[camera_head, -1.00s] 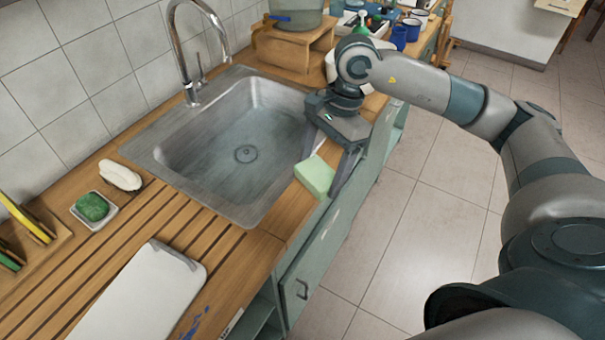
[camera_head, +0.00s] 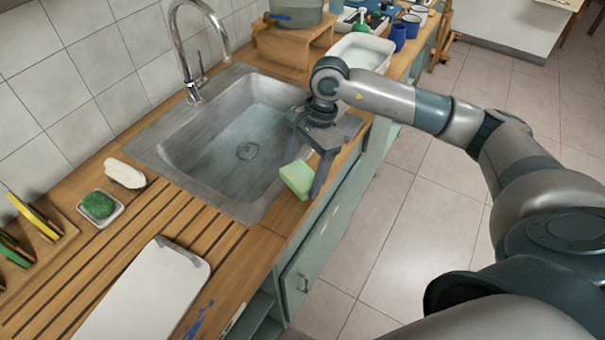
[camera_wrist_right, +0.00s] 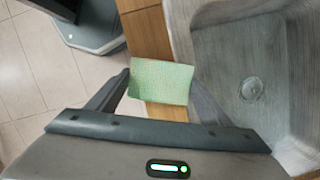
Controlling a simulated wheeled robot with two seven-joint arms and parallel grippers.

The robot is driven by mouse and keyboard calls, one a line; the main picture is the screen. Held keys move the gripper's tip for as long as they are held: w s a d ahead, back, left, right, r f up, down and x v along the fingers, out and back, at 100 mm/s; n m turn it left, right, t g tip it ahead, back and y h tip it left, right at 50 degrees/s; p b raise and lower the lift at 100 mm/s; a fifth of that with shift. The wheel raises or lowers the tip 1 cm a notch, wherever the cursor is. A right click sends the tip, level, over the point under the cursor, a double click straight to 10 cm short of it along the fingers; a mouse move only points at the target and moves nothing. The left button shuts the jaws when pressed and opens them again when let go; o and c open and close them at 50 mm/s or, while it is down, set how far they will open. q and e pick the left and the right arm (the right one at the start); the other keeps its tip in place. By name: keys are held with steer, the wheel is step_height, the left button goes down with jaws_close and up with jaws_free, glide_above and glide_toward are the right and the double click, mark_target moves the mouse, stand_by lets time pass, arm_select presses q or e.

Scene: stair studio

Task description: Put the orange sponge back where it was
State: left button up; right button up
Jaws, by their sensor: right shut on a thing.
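A pale green block-shaped sponge (camera_head: 296,180) with a yellowish side edge is held tilted over the counter strip at the sink's front right edge. My right gripper (camera_head: 307,177) is shut on it. In the right wrist view, the sponge (camera_wrist_right: 161,82) sits between the two fingertips (camera_wrist_right: 160,84), with the wooden counter edge beneath it. No clearly orange sponge shows. My left gripper is out of view.
The steel sink (camera_head: 188,155) is empty. On the left are a green scrubber in a white dish (camera_head: 118,212), a white oblong item (camera_head: 125,173), a rack with yellow and green items (camera_head: 40,225) and a white board (camera_head: 140,295). A white basin (camera_head: 362,52) stands behind.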

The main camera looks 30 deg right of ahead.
step_height(320, 180, down, 2)
steer(key=shift+p, duration=0.3)
steer(key=shift+f+b, duration=0.3)
steer(key=shift+b, duration=0.15)
steer(key=shift+f, duration=0.15)
steer(key=o, duration=1)
steer(key=shift+c, duration=0.2)
